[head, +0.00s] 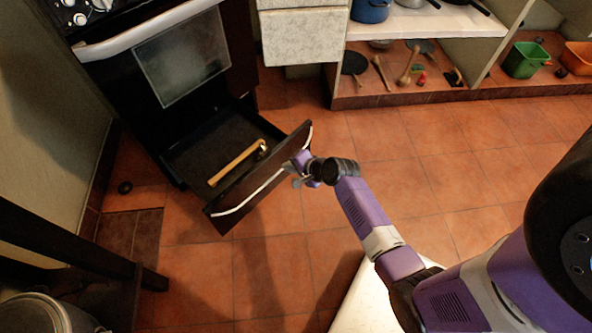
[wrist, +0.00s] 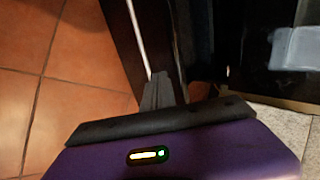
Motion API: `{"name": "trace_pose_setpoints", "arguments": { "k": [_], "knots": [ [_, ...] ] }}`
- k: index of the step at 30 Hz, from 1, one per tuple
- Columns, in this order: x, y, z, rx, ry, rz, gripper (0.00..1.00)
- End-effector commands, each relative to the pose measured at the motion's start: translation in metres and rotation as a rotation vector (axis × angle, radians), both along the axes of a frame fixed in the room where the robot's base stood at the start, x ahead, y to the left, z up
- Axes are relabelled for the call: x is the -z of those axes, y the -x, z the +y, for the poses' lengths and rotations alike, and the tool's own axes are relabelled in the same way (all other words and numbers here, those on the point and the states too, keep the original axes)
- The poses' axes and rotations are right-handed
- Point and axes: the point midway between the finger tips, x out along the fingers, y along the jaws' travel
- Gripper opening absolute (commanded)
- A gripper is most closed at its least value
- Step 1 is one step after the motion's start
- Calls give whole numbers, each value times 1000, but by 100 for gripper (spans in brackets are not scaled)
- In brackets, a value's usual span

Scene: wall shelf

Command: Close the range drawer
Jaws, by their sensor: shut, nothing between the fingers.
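The range drawer (head: 226,142) is pulled out from the bottom of the black range (head: 140,75). Its dark front panel (head: 255,187) has a pale strip along it, and a wooden-handled item (head: 236,164) lies inside. My gripper (head: 298,167) is shut and empty at the outer face of the drawer front, right of its middle. In the wrist view the gripper fingers (wrist: 157,92) are together and lie over the drawer front beside the pale strip (wrist: 138,35). I cannot tell if they touch it.
A cabinet with white drawers (head: 303,37) stands right of the range. Open shelves (head: 440,95) with utensils and a green bin (head: 525,60) are further right. A dark table (head: 70,245) is at the lower left. The tiled floor (head: 420,150) before the shelves is clear.

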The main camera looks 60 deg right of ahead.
Motion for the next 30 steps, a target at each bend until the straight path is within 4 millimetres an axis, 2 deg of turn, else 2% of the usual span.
{"name": "trace_pose_setpoints", "arguments": {
  "k": [1, 3, 7, 12, 30],
  "knots": [
    [12, -8, -2, -1, 0, -1, 0],
    [20, -17, -3, -1, -1, 0, 0],
    [17, -37, -8, -2, 3, -3, 0],
    [16, -51, -10, -1, 2, -1, 0],
    [15, -61, -12, -1, 1, -1, 0]
  ]
}}
